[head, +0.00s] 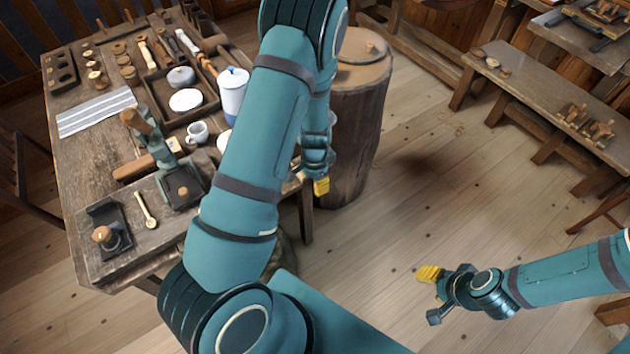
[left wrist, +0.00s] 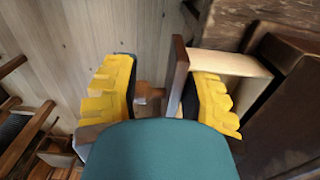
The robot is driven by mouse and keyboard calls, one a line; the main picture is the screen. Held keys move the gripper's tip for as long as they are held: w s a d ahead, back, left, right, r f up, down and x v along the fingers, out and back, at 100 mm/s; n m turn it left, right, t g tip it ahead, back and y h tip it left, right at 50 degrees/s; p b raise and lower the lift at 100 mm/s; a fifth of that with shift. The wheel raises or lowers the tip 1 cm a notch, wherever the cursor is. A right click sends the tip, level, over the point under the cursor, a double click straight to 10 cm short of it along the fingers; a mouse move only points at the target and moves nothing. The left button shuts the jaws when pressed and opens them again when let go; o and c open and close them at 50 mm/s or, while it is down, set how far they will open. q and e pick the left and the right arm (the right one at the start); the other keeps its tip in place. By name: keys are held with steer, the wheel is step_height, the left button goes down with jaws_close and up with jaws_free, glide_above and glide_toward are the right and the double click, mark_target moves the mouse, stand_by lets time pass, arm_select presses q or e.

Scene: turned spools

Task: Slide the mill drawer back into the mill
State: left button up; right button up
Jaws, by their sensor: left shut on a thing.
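My left gripper (head: 319,178) is low beside the table's right edge, partly hidden by its own arm. In the left wrist view its yellow fingers (left wrist: 160,98) are closed on the mill drawer, with the brown drawer front (left wrist: 178,76) and a small turned knob (left wrist: 150,93) between them. The drawer's pale wooden box (left wrist: 230,63) extends to the right, past the right finger. My right gripper (head: 432,295) is open and empty above the floor at lower right.
The wooden table (head: 88,185) at left holds a compartment tray (head: 157,86), a white canister (head: 232,92), a cup (head: 197,132), a striped cloth (head: 95,111) and a spoon (head: 146,211). A log stump (head: 357,110) stands right of the table. The floor (head: 400,220) between is clear.

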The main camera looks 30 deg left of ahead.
arm_select(q)
steer(key=shift+w+a+b, duration=0.15)
steer(key=shift+w+a, duration=0.15)
steer(key=shift+a, duration=0.4)
steer(key=shift+w+a+b, duration=0.2)
steer(key=shift+w+a, duration=0.1)
steer(key=shift+a, duration=0.45)
steer(key=shift+w+a+b, duration=0.15)
steer(key=shift+w+a, duration=0.15)
steer(key=shift+a, duration=0.4)
steer(key=o, duration=1)
steer(key=shift+o, duration=0.2)
step_height(320, 180, up, 12)
